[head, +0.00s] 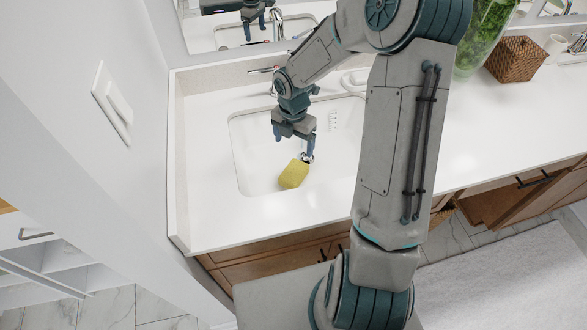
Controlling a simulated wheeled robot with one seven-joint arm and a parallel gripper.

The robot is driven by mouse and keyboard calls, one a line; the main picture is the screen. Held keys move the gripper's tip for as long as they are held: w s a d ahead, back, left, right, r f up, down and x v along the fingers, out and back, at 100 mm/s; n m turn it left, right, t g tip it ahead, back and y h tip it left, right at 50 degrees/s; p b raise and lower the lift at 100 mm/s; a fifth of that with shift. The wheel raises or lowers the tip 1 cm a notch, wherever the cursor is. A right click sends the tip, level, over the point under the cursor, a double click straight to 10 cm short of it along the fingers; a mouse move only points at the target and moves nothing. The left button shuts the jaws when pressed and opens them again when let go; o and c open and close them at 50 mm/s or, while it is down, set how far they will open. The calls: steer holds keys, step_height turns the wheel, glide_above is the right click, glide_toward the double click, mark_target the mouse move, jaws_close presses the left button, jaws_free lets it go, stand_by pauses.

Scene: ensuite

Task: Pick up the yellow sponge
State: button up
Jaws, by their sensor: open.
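The yellow sponge (294,174) lies in the white sink basin (246,150), toward its front side, beside the round metal drain (307,157). My gripper (294,140) hangs over the basin with its fingers pointing down. It is open and empty, and it appears just behind and above the sponge in the picture. I cannot tell the exact height of the fingertips over the basin floor. The sponge is in full view. Part of the basin's right side is hidden behind my arm.
A faucet (266,70) stands behind the basin, partly hidden by my arm. A wall with a switch plate (112,103) is close on the left. A woven basket (516,59) and a glass vase with greenery (481,45) stand on the counter (480,120) at right, with clear counter before them.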

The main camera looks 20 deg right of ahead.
glide_above(294, 171)
steer(key=f, duration=0.8)
steer(key=shift+w+a, duration=0.1)
steer(key=shift+w, duration=0.1)
steer(key=shift+s+f, duration=0.2)
steer(key=shift+f, duration=2.85)
steer(key=c, duration=1.2)
steer(key=shift+o, duration=0.2)
steer(key=shift+r, duration=0.15)
step_height(294, 171, up, 10)
steer(key=shift+f, duration=0.1)
